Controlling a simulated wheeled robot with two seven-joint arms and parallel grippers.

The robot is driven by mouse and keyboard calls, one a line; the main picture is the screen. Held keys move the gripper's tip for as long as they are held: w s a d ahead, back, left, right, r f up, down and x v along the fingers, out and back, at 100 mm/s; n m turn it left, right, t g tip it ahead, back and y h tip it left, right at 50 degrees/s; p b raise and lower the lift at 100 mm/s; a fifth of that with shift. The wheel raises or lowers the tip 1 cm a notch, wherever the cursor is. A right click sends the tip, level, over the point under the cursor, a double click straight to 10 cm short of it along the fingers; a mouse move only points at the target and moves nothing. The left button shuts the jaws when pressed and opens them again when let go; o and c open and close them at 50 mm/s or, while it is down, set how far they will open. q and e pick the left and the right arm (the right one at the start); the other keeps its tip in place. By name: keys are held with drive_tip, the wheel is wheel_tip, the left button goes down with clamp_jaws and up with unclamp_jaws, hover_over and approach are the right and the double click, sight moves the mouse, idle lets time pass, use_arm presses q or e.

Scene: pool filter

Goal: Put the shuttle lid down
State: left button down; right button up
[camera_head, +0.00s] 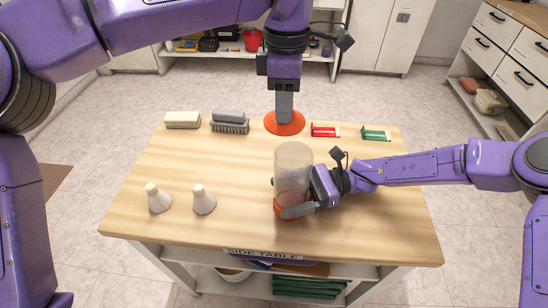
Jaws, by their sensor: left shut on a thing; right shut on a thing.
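The orange round shuttle lid (284,125) is at the lower end of my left gripper (284,108), which is shut on it. The lid appears raised in the air, behind and above the shuttle in the picture. The shuttle (294,160) is a translucent whitish cylinder with an orange lower end, upright at the front middle of the table. My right gripper (285,197) comes from the right and is shut around the shuttle's lower part. The shuttle's top has no lid on it. Its underside and contact with the table are partly hidden.
The wooden side table (235,165) also holds a cream block (182,120), a grey brush (230,122), a red box (325,130), a green box (376,134) and two white cone-shaped pieces (158,200) (204,201). The table's middle left and front right are clear.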

sight(272, 124)
use_arm(q)
drive_tip(key=w+a+f, duration=0.1)
drive_tip(key=f, duration=0.5)
drive_tip(key=w+a+f, duration=0.1)
drive_tip(key=w+f, duration=0.1)
drive_tip(key=f, duration=0.5)
drive_tip(key=w+a+f, duration=0.1)
drive_tip(key=w+f, duration=0.1)
drive_tip(key=f, duration=0.5)
drive_tip(key=shift+s+f, duration=0.1)
drive_tip(key=c, duration=0.8)
unclamp_jaws()
drive_tip(key=shift+f, duration=0.1)
drive_tip(key=shift+c, duration=0.2)
